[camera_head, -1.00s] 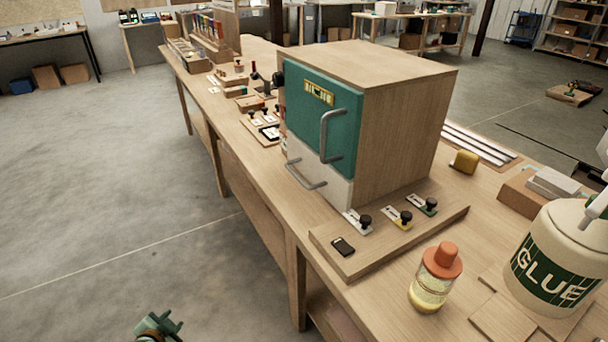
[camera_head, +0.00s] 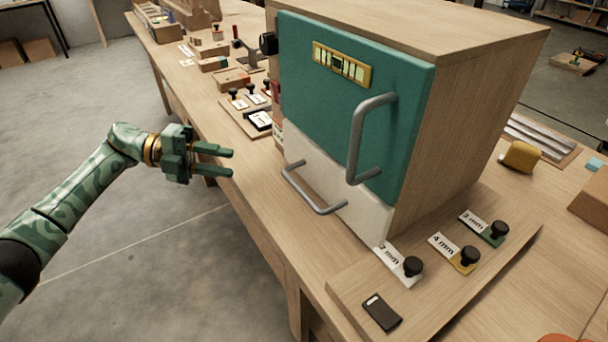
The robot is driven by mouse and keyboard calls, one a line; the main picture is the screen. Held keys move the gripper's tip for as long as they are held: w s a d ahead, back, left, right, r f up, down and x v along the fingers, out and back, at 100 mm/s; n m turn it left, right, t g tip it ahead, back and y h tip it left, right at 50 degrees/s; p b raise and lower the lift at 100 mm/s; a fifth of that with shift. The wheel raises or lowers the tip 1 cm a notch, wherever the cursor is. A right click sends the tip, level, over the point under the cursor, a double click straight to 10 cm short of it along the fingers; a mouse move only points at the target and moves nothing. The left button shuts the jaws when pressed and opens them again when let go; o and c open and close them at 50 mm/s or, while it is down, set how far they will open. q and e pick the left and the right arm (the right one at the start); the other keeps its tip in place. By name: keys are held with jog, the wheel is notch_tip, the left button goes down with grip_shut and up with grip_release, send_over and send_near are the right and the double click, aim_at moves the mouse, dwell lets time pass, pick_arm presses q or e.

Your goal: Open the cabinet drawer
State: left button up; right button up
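The wooden cabinet (camera_head: 480,110) stands on the workbench. Its upper front is a teal door (camera_head: 310,100) with a grey vertical handle (camera_head: 355,140). Below it is the white drawer front (camera_head: 350,190) with a grey bar handle (camera_head: 312,192). The drawer looks closed, flush under the door. My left gripper (camera_head: 231,163) is green, open and empty. It is in the air left of the cabinet, apart from the drawer handle, with its fingers pointing right toward the cabinet. My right gripper is not in view.
A wooden board (camera_head: 440,290) in front of the cabinet's right side carries labelled plates with black knobs (camera_head: 470,255). A yellow block (camera_head: 521,156) lies to the right. Small tools and blocks (camera_head: 232,78) lie along the bench behind. The space left of the bench is open floor.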

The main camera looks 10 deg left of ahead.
aim_at(299, 187)
pick_arm(q)
jog(key=shift+m+g, duration=0.4)
jog(key=shift+g, duration=0.4)
jog(key=d, duration=0.5)
jog(key=s+d+f, duration=0.1)
jog(key=d, duration=0.5)
jog(key=s+d+p, duration=0.1)
jog(key=d, duration=0.4)
jog(key=shift+s+d+f, duration=0.25)
jog(key=shift+f, duration=0.15)
grip_shut()
